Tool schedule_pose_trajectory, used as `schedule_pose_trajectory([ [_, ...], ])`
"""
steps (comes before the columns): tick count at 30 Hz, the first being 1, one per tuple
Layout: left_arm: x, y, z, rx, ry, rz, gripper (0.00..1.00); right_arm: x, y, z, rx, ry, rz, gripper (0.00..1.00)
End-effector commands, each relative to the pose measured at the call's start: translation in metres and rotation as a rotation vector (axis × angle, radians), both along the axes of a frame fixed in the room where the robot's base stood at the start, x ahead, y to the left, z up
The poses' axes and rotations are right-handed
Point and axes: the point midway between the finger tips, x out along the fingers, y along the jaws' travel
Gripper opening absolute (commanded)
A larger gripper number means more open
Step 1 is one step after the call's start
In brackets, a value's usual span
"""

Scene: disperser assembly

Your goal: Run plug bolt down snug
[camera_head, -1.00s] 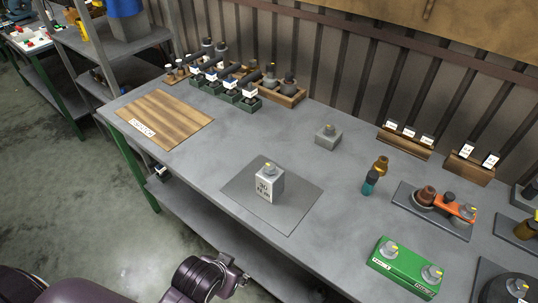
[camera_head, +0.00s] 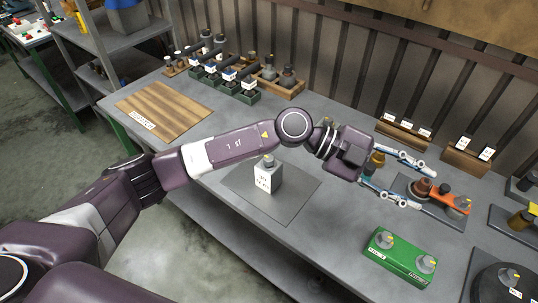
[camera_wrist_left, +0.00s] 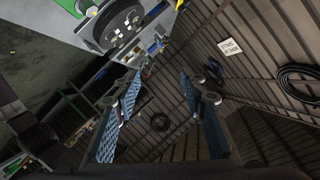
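A grey block (camera_head: 268,181) with a white label stands upright on a dark mat (camera_head: 300,192). A grey bolt head (camera_head: 268,161) with a yellow mark sits on its top. My right gripper is not in view.
Behind the left gripper lie an orange tool (camera_head: 454,203) on a dark tray and a partly hidden brass-coloured piece (camera_head: 376,161). Labelled wooden racks (camera_head: 405,134) line the back. A wooden board (camera_head: 165,111) lies far left. A round dark stand (camera_head: 505,284) is front right.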

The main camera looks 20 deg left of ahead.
Motion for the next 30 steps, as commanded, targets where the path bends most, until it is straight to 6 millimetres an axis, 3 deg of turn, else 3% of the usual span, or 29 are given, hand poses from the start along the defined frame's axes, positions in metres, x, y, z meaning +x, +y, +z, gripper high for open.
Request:
schedule_pose_trajectory([
  [1,0.013,0.024,-0.026,0.175,-0.007,-0.023,0.39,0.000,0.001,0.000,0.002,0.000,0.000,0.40],
  [3,0.031,0.068,-0.060,0.423,0.015,-0.025,0.39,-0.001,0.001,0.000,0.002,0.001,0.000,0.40],
  [5,0.050,0.114,-0.080,0.625,0.041,0.009,0.39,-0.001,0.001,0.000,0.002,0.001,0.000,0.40],
  [6,0.063,0.147,-0.088,0.749,0.062,0.043,0.39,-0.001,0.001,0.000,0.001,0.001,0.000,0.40],
  [9,0.090,0.224,-0.089,1.006,0.116,0.158,0.39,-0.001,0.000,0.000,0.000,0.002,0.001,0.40],
  [13,0.107,0.295,-0.076,1.214,0.177,0.292,0.39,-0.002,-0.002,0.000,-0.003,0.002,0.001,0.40],
  [15,0.111,0.315,-0.070,1.272,0.197,0.336,0.39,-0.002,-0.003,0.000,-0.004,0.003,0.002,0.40],
  [18,0.112,0.328,-0.070,1.308,0.211,0.362,0.39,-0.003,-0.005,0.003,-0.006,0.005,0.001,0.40],
  [30,0.111,0.327,-0.128,1.309,0.213,0.360,0.39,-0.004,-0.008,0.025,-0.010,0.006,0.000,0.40],
])
